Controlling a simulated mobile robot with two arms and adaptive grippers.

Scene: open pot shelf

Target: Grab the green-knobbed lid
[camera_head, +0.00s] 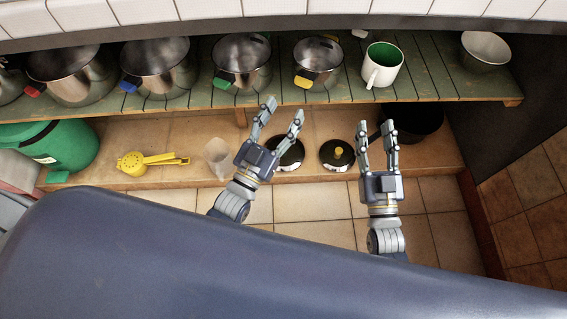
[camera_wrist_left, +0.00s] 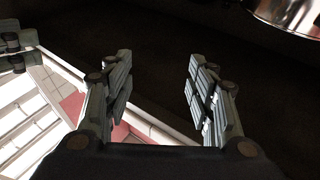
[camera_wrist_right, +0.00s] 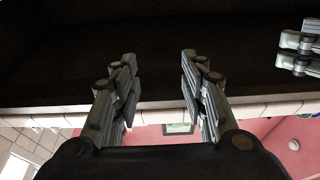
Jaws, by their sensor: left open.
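No green knob shows clearly. My left gripper is open and empty, its fingers spread over the shelf front; its fingers also show apart in the left wrist view (camera_wrist_left: 160,60). My right gripper (camera_head: 376,130) is open and empty, right of the yellow-knobbed lid.
Steel pots (camera_head: 243,62) with coloured handles, a white mug (camera_head: 382,66) and a steel bowl (camera_head: 485,52) stand on the green slatted upper shelf (camera_head: 430,75). Below are a yellow squeezer (camera_head: 135,163), a clear cup (camera_head: 216,156), a green container (camera_head: 60,148) and a black pot (camera_head: 415,122).

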